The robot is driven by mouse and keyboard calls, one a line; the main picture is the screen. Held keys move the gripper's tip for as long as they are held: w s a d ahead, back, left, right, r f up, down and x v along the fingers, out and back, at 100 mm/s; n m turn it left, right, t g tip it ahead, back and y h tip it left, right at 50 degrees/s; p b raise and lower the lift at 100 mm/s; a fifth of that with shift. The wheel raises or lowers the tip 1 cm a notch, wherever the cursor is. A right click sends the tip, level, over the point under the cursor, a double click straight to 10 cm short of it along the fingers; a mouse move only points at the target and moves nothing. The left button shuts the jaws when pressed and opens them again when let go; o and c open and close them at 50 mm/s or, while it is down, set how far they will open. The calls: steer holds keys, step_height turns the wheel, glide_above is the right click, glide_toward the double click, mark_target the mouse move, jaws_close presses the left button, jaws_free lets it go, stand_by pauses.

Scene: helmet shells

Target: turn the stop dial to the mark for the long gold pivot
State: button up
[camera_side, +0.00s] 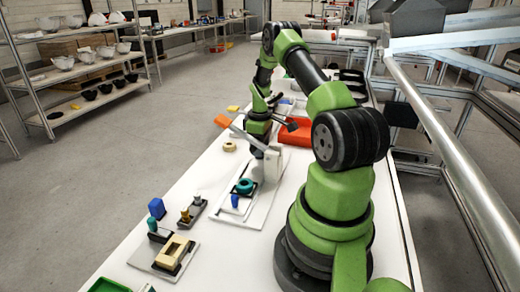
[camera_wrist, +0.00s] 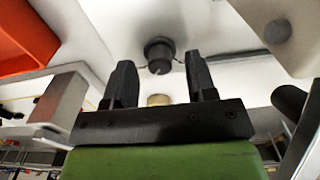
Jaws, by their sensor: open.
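In the wrist view a dark round knob (camera_wrist: 158,50), which looks like the stop dial, sits on a white surface with a small pale line at its edge. I cannot read any marks around it. A short brass-coloured round piece (camera_wrist: 158,100) shows between the fingers, partly hidden by my gripper's black crossbar; I cannot tell whether it is a gold pivot. My gripper (camera_wrist: 161,76) is open, its two black fingers apart with the knob beyond the gap, not held. In the side view my gripper (camera_side: 259,143) is low over the middle of the bench, and the dial cannot be made out.
A red-orange tray (camera_side: 296,133) lies just beyond my gripper and shows at upper left in the wrist view (camera_wrist: 22,38).

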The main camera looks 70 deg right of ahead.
step_height(320, 180, up, 8)
steer(key=shift+r, duration=0.2)
stand_by(0.4)
steer(key=w+a+r+m+t, duration=0.1)
steer(key=w+a+r+t, duration=0.1)
steer(key=a+r, duration=0.65)
steer(key=w+a+r+m+t, duration=0.1)
steer(key=w+a+r, duration=0.2)
steer(key=a+r, duration=0.6)
steer(key=s+a+r+m+t+y, duration=0.1)
steer(key=s+a+t, duration=0.1)
steer(key=s+a, duration=0.4)
steer(key=s+a+r+t+y, duration=0.1)
steer(key=s+a+t, duration=0.1)
steer(key=s+a, duration=0.4)
steer(key=a, duration=0.4)
steer(key=shift+s+a+r+m, duration=0.2)
steer(key=shift+a+r+m, duration=0.15)
steer(key=shift+a+m, duration=0.05)
